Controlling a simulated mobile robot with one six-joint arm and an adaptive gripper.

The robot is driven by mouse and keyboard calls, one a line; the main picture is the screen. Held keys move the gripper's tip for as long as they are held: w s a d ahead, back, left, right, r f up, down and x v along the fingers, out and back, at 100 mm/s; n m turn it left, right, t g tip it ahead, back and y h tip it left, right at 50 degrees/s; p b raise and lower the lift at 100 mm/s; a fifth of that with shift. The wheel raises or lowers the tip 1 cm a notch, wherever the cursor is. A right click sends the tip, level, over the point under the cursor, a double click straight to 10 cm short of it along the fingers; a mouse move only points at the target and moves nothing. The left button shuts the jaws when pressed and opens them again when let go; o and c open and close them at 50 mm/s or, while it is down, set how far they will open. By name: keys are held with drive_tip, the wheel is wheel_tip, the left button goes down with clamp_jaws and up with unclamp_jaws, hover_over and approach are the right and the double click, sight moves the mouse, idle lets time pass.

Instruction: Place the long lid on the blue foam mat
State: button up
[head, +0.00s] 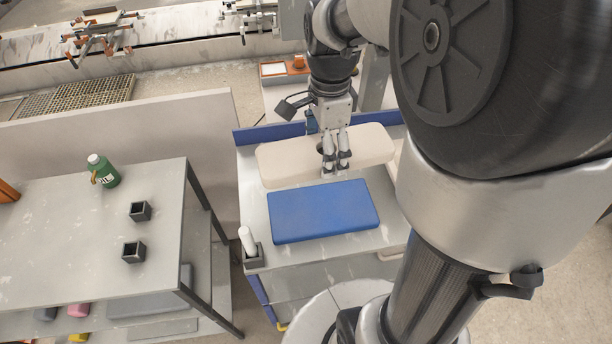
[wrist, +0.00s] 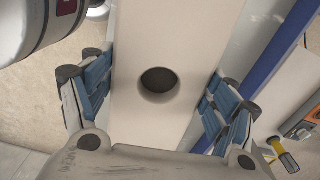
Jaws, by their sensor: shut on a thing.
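The long lid (head: 285,161) is a cream, rounded board with a round dark hole. It lies crosswise behind the blue foam mat (head: 323,212) in the head view. My gripper (head: 336,166) is shut on the lid, its fingers across the lid's narrow width. In the wrist view the lid (wrist: 165,40) runs between the two fingers of my gripper (wrist: 155,98), with the hole between them. Whether the lid touches the cart top or hangs just above it I cannot tell. The mat's visible top is bare.
The mat lies on a grey cart top (head: 257,208) with a blue rear rim (head: 272,133). A white cylinder (head: 247,240) stands in a dark holder at its left front. A grey table (head: 80,220) at left bears a green bottle (head: 103,171) and two dark square cups (head: 140,211).

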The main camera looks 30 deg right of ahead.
sight(322, 207)
drive_tip(key=shift+w+d+r+m, duration=0.1)
drive_tip(key=shift+d+r+m, duration=0.1)
drive_tip(key=shift+m, duration=0.2)
drive_tip(key=shift+f, duration=0.35)
wheel_tip(322, 207, down, 19)
drive_tip(key=b, duration=0.6)
drive_tip(key=shift+b, duration=0.3)
drive_tip(key=shift+f, duration=0.2)
drive_tip(key=o, duration=1.7)
